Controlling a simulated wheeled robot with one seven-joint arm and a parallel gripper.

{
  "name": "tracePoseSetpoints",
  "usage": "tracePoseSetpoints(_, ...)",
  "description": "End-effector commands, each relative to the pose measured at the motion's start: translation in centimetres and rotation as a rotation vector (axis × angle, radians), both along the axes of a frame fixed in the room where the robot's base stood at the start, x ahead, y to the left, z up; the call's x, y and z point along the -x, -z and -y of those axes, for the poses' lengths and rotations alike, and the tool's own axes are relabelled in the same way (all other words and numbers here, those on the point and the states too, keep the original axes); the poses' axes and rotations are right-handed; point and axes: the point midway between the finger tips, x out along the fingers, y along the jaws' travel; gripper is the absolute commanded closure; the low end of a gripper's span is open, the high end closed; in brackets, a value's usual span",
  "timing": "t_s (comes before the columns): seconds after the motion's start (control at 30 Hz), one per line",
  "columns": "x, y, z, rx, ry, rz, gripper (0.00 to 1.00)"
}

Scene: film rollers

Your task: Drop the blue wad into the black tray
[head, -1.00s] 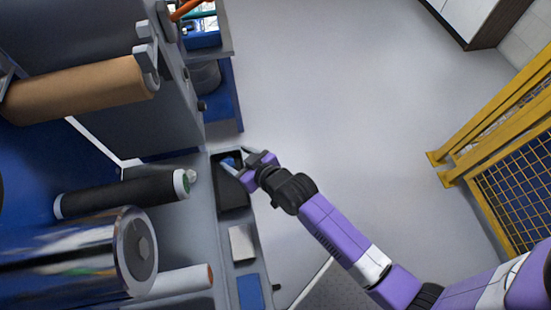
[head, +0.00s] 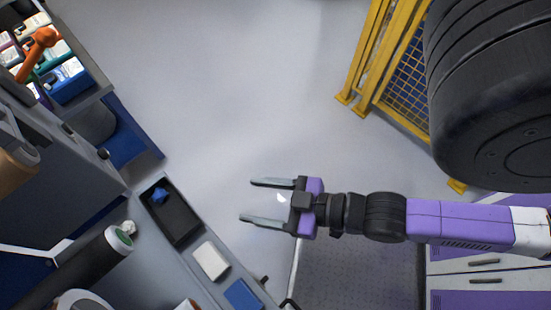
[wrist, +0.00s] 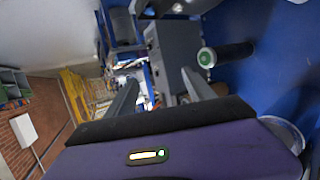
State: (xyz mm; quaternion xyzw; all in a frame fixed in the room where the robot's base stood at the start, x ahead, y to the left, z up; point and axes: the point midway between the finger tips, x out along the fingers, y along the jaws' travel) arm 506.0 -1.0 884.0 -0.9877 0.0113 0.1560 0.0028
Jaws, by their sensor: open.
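The blue wad (head: 160,195) lies inside the black tray (head: 182,226), towards its far left end. The tray sits on a narrow grey ledge beside the machine. My gripper (head: 248,200) is open and empty, over the floor to the right of the tray and clear of it. In the wrist view the two fingers of my gripper (wrist: 155,97) stand apart with nothing between them. I cannot make out the wad or the tray in the wrist view.
A white block (head: 211,260) and a blue block (head: 243,296) lie on the ledge below the tray. A dark roller (head: 75,265) is at the left. A yellow fence (head: 385,60) stands at the upper right. The grey floor between is open.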

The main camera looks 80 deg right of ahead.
Motion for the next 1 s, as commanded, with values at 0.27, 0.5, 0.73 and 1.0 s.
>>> tracePoseSetpoints(0.27, 3.6, -5.7, -0.1, 0.003, -0.022, 0.039, 0.38)
tracePoseSetpoints(0.5, 3.9, -6.2, -0.1, 0.003, -0.024, 0.044, 0.38)
tracePoseSetpoints(0.73, 3.8, -6.1, -0.1, 0.003, -0.024, 0.043, 0.38)
tracePoseSetpoints(1.0, 3.8, -6.1, -0.1, 0.003, -0.024, 0.042, 0.38)
